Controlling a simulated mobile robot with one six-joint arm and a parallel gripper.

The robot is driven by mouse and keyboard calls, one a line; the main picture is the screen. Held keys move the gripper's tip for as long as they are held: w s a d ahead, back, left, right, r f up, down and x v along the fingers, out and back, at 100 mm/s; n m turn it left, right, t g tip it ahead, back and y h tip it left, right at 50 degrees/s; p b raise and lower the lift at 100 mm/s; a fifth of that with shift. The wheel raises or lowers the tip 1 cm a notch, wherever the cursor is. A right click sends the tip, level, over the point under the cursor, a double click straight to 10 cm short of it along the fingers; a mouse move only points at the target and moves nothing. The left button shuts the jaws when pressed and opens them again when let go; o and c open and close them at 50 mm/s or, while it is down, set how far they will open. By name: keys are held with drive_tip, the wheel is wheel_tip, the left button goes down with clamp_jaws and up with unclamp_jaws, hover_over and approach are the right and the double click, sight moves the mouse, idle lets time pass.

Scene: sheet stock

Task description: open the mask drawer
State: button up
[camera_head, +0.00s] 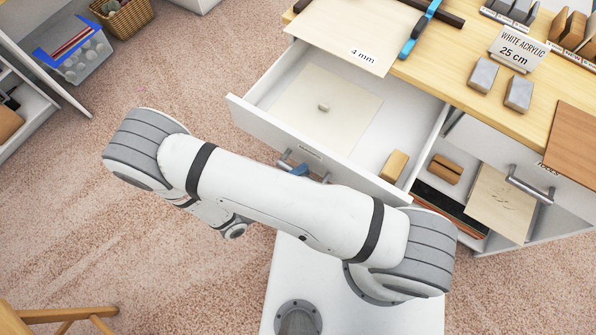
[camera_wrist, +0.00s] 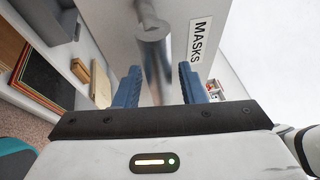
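The mask drawer (camera_head: 235,108) is white and stands pulled out from the bench, its inside in view. A pale sheet (camera_head: 350,115) with a small light piece on it and a wooden block (camera_head: 393,166) lie in it. Its label, "MASKS" (camera_wrist: 199,42), reads clearly in the wrist view. The metal bar handle (camera_wrist: 155,50) is on its front; it also shows in the head view (camera_head: 284,157). My gripper (camera_wrist: 159,72) has its blue fingers on either side of the handle, with a gap showing beside the bar. It looks open. My arm hides part of the drawer front.
A lower compartment to the right holds a wooden block (camera_head: 444,169) and sheets. A drawer with a bar handle (camera_head: 530,189) is beside it. A 4 mm sheet (camera_head: 340,25) overhangs the bench top (camera_head: 420,75). A grey bin (camera_head: 77,65) stands at left; carpet lies open between.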

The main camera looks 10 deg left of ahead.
drive_tip(key=shift+o, duration=0.3)
drive_tip(key=shift+s+a+f, duration=0.15)
drive_tip(key=shift+s+a, duration=0.2)
drive_tip(key=shift+a, duration=0.05)
drive_tip(key=b+v, duration=0.1)
drive_tip(key=v, duration=0.5)
drive_tip(key=shift+s+a, duration=0.3)
drive_tip(key=shift+f, duration=0.1)
